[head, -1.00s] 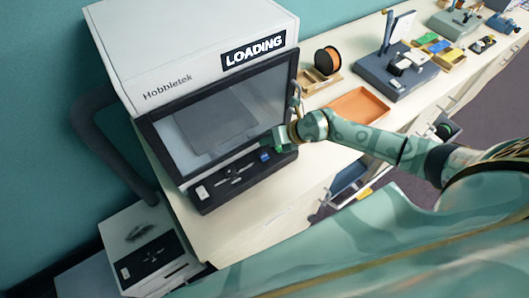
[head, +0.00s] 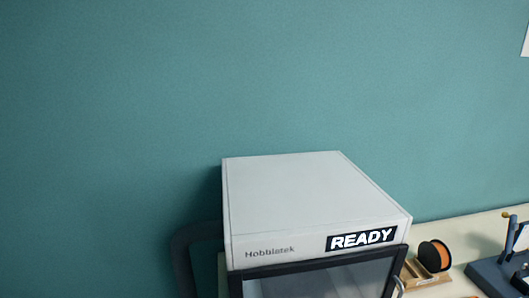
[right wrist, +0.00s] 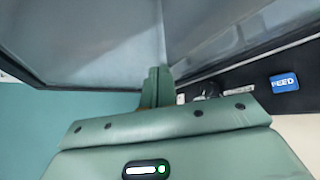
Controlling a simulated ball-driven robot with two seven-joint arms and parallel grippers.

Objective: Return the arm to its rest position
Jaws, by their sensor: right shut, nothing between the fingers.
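My right gripper (right wrist: 157,88) shows in the right wrist view with its green fingers pressed together and nothing between them. It is in front of the white Hobbietek machine, close to the dark-framed window (right wrist: 80,35). The dark control panel (right wrist: 240,88) and a blue FEED button (right wrist: 285,82) lie to the right of the fingers. I cannot tell whether the fingers touch the machine. Neither arm shows in the head view. My left gripper is out of view.
The Hobbietek machine (head: 300,200) stands against the teal wall (head: 130,120) and its display (head: 361,239) reads READY. An orange spool (head: 434,256) in a wooden holder and a dark blue device (head: 500,272) stand to its right on the bench.

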